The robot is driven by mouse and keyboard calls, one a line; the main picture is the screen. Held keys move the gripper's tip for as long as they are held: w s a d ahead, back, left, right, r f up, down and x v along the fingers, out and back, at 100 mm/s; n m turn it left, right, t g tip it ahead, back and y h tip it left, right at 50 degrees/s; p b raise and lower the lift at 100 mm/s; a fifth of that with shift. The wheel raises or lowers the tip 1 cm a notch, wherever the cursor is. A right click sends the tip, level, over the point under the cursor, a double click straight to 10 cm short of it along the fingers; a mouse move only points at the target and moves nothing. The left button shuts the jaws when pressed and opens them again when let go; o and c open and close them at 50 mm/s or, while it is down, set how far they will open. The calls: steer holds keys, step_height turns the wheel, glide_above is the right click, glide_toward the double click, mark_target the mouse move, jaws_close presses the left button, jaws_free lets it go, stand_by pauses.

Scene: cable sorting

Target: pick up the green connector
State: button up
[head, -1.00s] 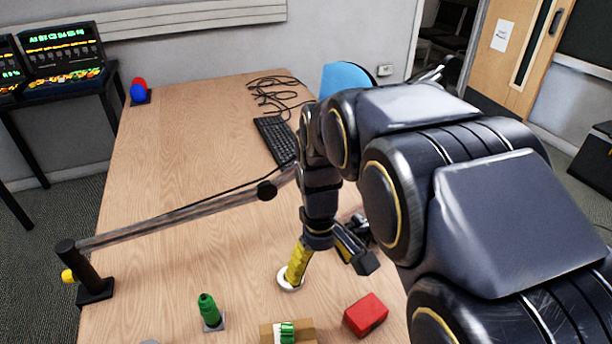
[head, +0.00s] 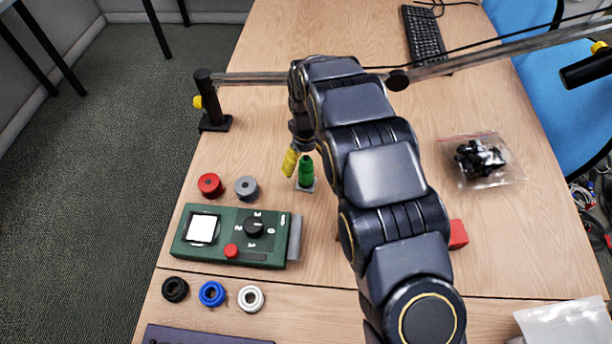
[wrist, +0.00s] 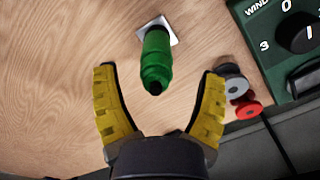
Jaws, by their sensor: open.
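The green connector (head: 305,172) stands upright on a small pale square base on the wooden table. It also shows in the wrist view (wrist: 156,62), between and slightly beyond my open yellow fingers, with bare space on both sides. My gripper (wrist: 159,74) is open and empty. In the head view my gripper (head: 290,162) is just left of the connector; only part of its yellow fingers shows, the rest hidden by my arm. I cannot tell its exact height above the table.
A green control box (head: 190,250) lies nearby, with a red spool (head: 209,184) and a grey spool (head: 246,187) behind it. A metal rail (head: 260,78) spans the table behind the connector. A bag of black parts (head: 485,160) and a red block (head: 458,234) lie right of my arm.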

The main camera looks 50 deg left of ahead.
mark_target(306, 171)
step_height(306, 171, down, 4)
steer(key=shift+w+f, duration=0.1)
steer(key=shift+w, duration=0.05)
steer(key=c, duration=1.2)
